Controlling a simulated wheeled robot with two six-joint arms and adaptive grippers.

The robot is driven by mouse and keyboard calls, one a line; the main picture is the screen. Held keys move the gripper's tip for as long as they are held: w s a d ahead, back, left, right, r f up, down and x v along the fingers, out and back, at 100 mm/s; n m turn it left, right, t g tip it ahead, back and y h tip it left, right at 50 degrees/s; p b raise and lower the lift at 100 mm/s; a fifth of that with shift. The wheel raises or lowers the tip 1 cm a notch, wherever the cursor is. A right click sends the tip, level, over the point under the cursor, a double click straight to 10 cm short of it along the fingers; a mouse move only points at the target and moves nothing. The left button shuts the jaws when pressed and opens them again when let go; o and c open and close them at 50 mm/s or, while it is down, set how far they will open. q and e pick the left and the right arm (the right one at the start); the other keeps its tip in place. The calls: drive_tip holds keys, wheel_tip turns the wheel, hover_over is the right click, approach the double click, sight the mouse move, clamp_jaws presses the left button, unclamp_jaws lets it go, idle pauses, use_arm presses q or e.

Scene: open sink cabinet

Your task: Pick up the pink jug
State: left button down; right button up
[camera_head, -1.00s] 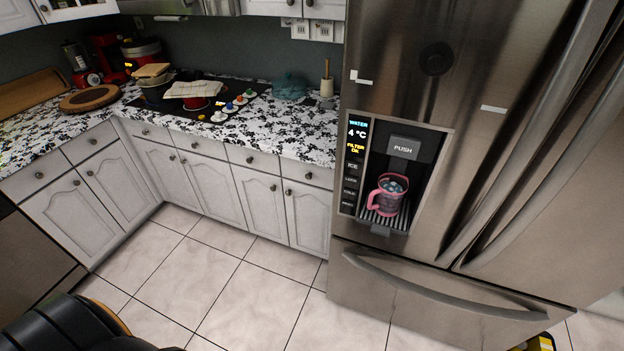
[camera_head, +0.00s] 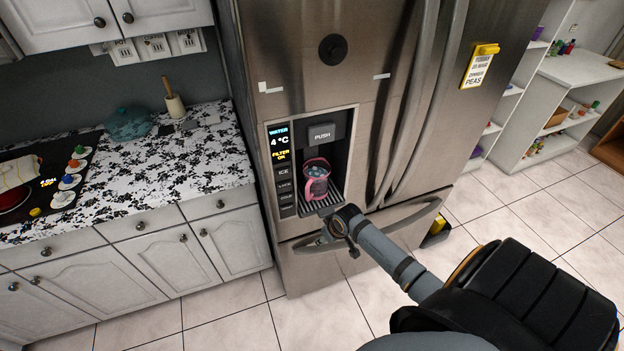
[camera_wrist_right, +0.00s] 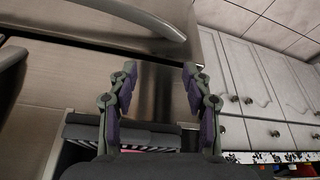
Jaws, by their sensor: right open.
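The pink jug (camera_head: 316,182) stands upright on the grille of the fridge's dispenser recess in the head view. Its handle faces left, and bluish pieces show in its top. My right gripper (camera_head: 338,228) is in front of the fridge, just below and slightly right of the jug, apart from it. In the right wrist view, the fingers of the right gripper (camera_wrist_right: 160,88) are spread with nothing between them. A small pinkish patch shows low beside the left finger there, too hidden to identify surely. My left gripper is not in view.
The fridge drawer handle (camera_head: 400,223) runs close behind my right arm. Dispenser walls and the push paddle (camera_head: 322,133) enclose the jug. The counter (camera_head: 165,165) and white cabinets stand left of the fridge. A white shelf (camera_head: 545,110) stands right.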

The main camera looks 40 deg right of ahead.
drive_tip(key=w+a+r+n, duration=0.1)
drive_tip(key=w+r, duration=0.1)
drive_tip(key=r, duration=0.6)
drive_tip(key=w+a+r+n, duration=0.1)
drive_tip(key=w+r, duration=0.2)
drive_tip(key=r, duration=0.5)
drive_tip(key=t+y, duration=0.1)
drive_tip(key=t, duration=0.1)
approach(308, 179)
drive_tip(key=p+x, duration=0.4)
drive_tip(key=x, duration=0.4)
drive_tip(key=shift+w+a+f, duration=0.15)
drive_tip(key=shift+w+a, duration=0.05)
drive_tip(key=shift+w+f, duration=0.25)
drive_tip(key=shift+f, duration=0.2)
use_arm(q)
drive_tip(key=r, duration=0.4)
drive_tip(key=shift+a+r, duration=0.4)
use_arm(e)
clamp_jaws()
